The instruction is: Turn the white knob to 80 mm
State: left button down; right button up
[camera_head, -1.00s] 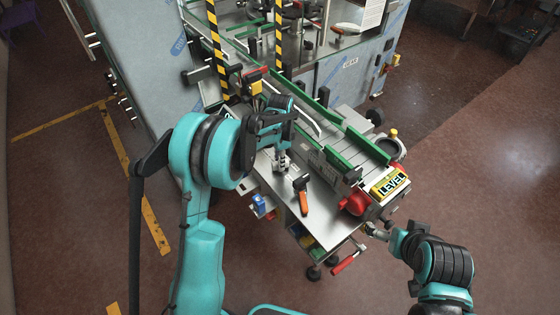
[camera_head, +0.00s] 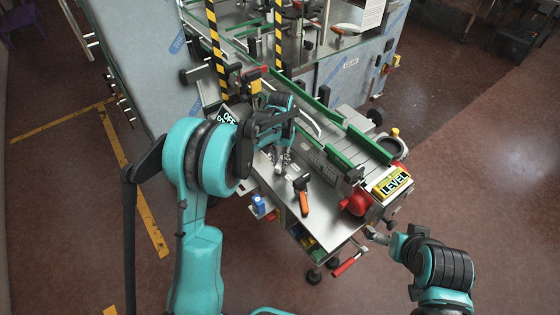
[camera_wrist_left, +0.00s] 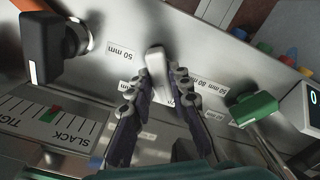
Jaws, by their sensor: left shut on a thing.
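The white knob (camera_wrist_left: 157,68) is a narrow bar-shaped handle on a metal panel, between my left gripper's fingers in the left wrist view. My left gripper (camera_wrist_left: 162,82) is shut on it. Printed labels surround the knob: a 50 mm label (camera_wrist_left: 118,51) to its upper left and an 80 mm label (camera_wrist_left: 211,82) to its right. The fingers partly cover other labels. In the head view my left gripper (camera_head: 281,166) is at the machine's panel and the knob cannot be made out. My right gripper (camera_head: 374,236) is beside the machine's front corner; its jaws are too small to read.
A black knob (camera_wrist_left: 50,45) and a green handle (camera_wrist_left: 253,107) flank the white knob. A TIGHT/SLACK scale (camera_wrist_left: 50,120) is at lower left. An orange-handled lever (camera_head: 303,200), a red knob (camera_head: 357,203) and a yellow LEVEL sign (camera_head: 392,184) are on the machine.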

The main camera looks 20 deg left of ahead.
aim_at(280, 162)
pick_arm(q)
jog(key=n, duration=0.5)
jog(key=shift+n+b, duration=0.3)
jog(key=n, duration=0.5)
jog(key=shift+n, duration=0.3)
jog(key=c, duration=1.4)
grip_release()
notch_tip(280, 162, up, 12)
